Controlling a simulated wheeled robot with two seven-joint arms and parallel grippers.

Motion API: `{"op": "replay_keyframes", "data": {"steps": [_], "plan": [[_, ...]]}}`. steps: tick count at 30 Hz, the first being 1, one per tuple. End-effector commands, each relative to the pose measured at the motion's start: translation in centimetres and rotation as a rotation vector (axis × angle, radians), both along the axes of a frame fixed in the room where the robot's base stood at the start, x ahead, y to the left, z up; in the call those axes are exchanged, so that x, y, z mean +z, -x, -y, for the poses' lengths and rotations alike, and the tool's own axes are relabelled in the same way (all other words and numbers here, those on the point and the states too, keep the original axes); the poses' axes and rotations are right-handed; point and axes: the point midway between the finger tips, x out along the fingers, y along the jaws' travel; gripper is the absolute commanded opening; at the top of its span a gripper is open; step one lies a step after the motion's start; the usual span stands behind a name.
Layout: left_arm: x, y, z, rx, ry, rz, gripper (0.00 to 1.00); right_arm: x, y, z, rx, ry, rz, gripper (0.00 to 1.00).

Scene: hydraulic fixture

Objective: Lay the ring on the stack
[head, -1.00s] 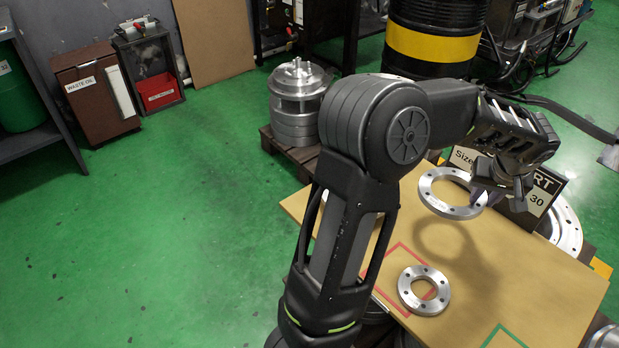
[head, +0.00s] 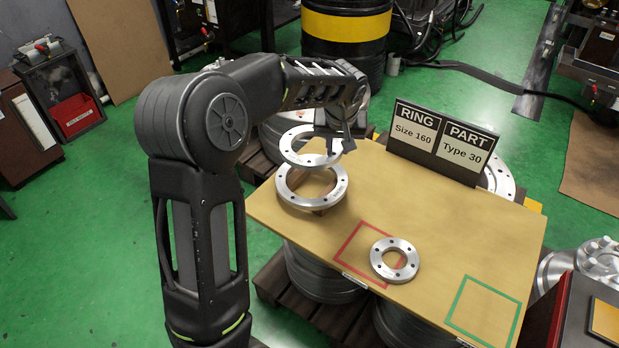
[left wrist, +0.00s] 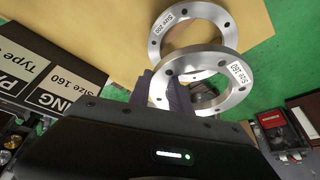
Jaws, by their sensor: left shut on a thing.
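My left gripper (head: 336,143) is shut on the edge of a steel ring (head: 299,162) with bolt holes. The wrist view shows this held ring (left wrist: 239,74) labelled Size 160, with the fingers (left wrist: 163,90) at its rim. In the head view it hangs above the stack, whose visible top is a larger ring (head: 291,196). That larger ring reads Size 200 in the wrist view (left wrist: 167,23). The two rings overlap in both views and look slightly offset, with a gap between them. What lies under the larger ring is mostly hidden. My right gripper is not in view.
The tan board (head: 430,215) carries a small ring (head: 394,260) partly over a red outline, and an empty green outline (head: 484,312). A sign (head: 440,142) reading Ring Size 160, Part Type 30 stands at the back edge. A black-yellow barrel (head: 346,30) stands behind.

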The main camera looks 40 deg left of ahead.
Motion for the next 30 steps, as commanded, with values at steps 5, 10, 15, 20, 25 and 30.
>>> {"op": "replay_keyframes", "data": {"steps": [5, 10, 15, 20, 25, 30], "plan": [[-1.6, 0.0, 0.0, -0.001, -0.001, -0.001, 0.00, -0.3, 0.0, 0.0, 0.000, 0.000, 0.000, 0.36], [-4.2, 0.0, 0.0, -0.001, -0.001, -0.001, 0.00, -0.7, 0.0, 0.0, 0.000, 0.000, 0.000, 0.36], [-4.9, -0.1, 0.0, 0.000, -0.002, 0.003, 0.00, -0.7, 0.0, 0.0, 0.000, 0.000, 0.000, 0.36], [-4.9, -0.1, 0.0, 0.000, -0.002, 0.003, 0.00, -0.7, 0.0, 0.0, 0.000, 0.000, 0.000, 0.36], [-5.7, 0.0, 0.0, 0.000, -0.001, 0.002, 0.00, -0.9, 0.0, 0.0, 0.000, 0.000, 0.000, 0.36], [-8.4, 0.0, 0.0, 0.000, -0.001, -0.002, 0.00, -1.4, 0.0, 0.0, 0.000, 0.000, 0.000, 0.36]]}}
